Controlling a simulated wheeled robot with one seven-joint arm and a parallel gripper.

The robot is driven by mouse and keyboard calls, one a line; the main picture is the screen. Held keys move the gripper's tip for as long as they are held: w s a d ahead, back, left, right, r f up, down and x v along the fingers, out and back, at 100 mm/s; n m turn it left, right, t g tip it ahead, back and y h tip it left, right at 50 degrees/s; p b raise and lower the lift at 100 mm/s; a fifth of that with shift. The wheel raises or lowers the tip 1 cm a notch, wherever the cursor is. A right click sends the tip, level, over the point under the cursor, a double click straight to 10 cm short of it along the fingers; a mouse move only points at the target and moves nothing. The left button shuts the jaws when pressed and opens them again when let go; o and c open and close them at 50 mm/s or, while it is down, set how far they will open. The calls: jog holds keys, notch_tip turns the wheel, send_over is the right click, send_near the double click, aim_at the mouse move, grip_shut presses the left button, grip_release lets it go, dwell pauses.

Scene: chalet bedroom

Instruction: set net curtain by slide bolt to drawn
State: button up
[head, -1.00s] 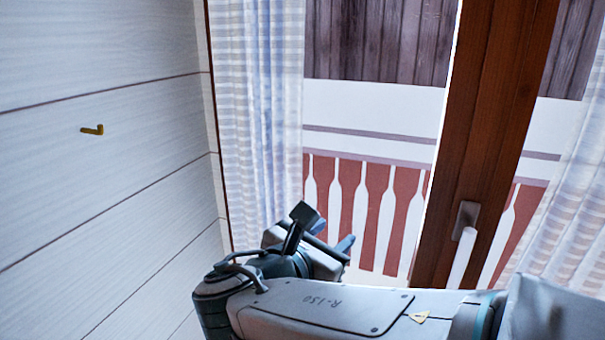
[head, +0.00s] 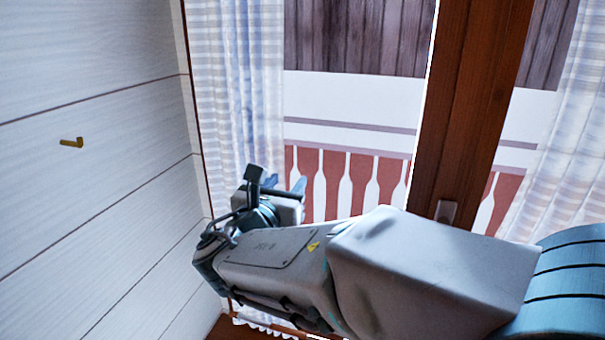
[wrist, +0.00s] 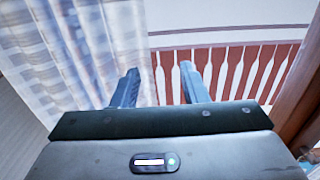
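A pale checked net curtain (head: 222,70) hangs gathered at the left side of the window. It also fills the left part of the wrist view (wrist: 80,45). A second pale curtain (head: 560,150) hangs at the right. I cannot make out a slide bolt in either view. My gripper (head: 285,184) is at the left curtain's inner edge in the head view. In the wrist view its two fingers (wrist: 158,86) are apart with nothing between them. The left finger overlaps the curtain's edge and the right one shows against the glass; I cannot tell whether either touches.
A brown wooden window post (head: 465,110) with a metal handle fitting (head: 446,211) stands right of the gripper. A white plank wall (head: 90,200) with a small brass hook (head: 72,142) is at left. Red balcony railings (head: 333,180) show through the glass.

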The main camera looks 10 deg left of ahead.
jog(key=shift+w+d, duration=0.1)
jog(key=shift+w, duration=0.9)
